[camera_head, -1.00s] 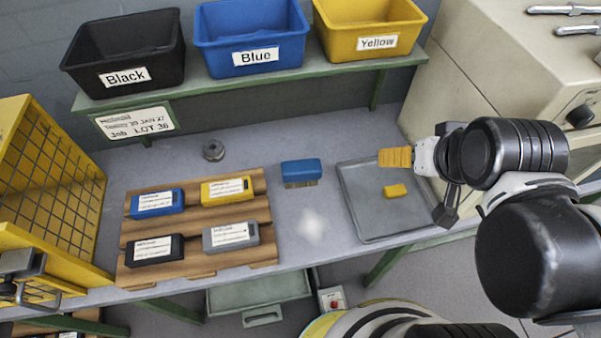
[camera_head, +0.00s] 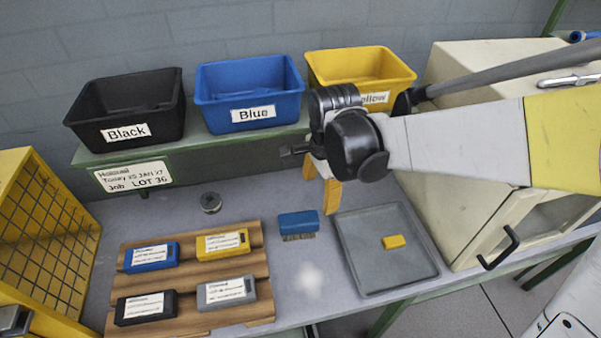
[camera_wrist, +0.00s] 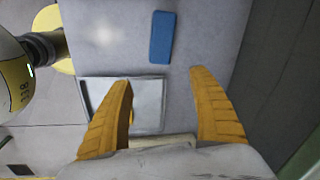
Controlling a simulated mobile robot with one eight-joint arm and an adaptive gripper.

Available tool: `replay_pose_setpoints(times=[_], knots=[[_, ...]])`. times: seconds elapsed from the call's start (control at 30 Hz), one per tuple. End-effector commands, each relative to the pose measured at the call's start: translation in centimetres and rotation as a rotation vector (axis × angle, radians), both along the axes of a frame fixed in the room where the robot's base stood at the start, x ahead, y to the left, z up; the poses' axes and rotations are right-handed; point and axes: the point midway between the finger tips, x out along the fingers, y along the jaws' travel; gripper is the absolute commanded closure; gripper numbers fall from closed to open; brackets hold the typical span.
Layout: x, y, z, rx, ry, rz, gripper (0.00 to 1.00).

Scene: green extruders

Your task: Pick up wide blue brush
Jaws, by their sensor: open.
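The wide blue brush (camera_head: 298,224) lies on the grey bench between the wooden rack and the grey tray, its bristles facing the front of the bench. In the wrist view the blue brush (camera_wrist: 162,37) shows as a blue block beyond the fingertips, a little left of the right finger. My gripper (camera_head: 322,196) has yellow fingers pointing down, above the bench and near the brush in the head view. In the wrist view my gripper (camera_wrist: 160,78) is open and empty, with the fingers wide apart and not touching the brush.
The grey tray (camera_head: 358,275) holds a small yellow block (camera_head: 394,241). The wooden rack (camera_head: 262,291) carries several labelled boxes. Black (camera_head: 127,106), blue (camera_head: 249,94) and yellow (camera_head: 360,66) bins stand on the shelf behind. A dark ring (camera_head: 211,202) lies on the bench.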

Motion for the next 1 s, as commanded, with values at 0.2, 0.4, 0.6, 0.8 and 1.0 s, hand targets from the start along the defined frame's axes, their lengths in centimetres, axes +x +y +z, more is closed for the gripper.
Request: replay_pose_setpoints(times=[0.2,0.4,0.6,0.8,1.0], knots=[[1.1,4.2,-4.9,-0.013,0.101,-0.223,0.30],[1.1,5.4,-6.9,-0.025,0.133,-0.307,0.30],[1.1,5.4,-9.7,-0.025,0.134,-0.312,0.30],[1.1,5.4,-12.4,-0.025,0.134,-0.311,0.30],[1.0,5.1,-14.5,-0.024,0.133,-0.310,0.30]])
